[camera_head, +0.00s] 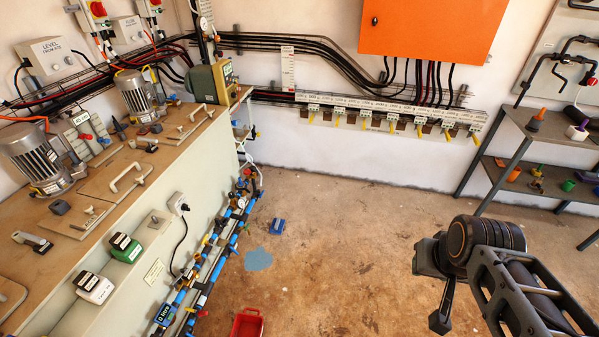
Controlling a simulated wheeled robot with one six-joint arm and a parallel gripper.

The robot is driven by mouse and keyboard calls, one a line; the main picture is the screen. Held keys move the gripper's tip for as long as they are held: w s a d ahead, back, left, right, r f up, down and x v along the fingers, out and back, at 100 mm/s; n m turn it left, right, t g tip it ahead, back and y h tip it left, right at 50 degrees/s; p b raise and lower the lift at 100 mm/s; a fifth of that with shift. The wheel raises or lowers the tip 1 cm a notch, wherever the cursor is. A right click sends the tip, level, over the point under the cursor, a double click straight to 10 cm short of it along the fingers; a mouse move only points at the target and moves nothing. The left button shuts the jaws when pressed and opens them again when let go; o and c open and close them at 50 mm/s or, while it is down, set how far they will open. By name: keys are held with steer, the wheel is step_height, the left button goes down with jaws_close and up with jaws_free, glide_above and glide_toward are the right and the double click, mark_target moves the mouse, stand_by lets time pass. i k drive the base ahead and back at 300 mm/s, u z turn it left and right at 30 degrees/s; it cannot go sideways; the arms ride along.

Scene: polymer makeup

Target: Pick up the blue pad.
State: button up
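A small dark-blue rectangular pad (278,226) lies flat on the brown floor, left of the picture's middle, near the blue pipes. It is small, and its details are hard to make out. My gripper (438,296) is at the lower right, on the dark arm, well to the right of the pad and apart from it. The gripper is seen from an angle at which I cannot tell whether its fingers are open or shut. I see nothing held in it.
A light-blue patch (258,260) lies on the floor just below the pad. A red bin (247,325) is at the bottom edge. Blue pipes (216,248) run along the bench (150,215) at left. A shelf (548,134) stands at right. Floor between pad and gripper is clear.

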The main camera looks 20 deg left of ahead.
mark_target(277, 225)
steer(key=i, duration=1.25)
steer(key=u, duration=1.6)
steer(key=i, duration=1.65)
steer(key=u, duration=0.05)
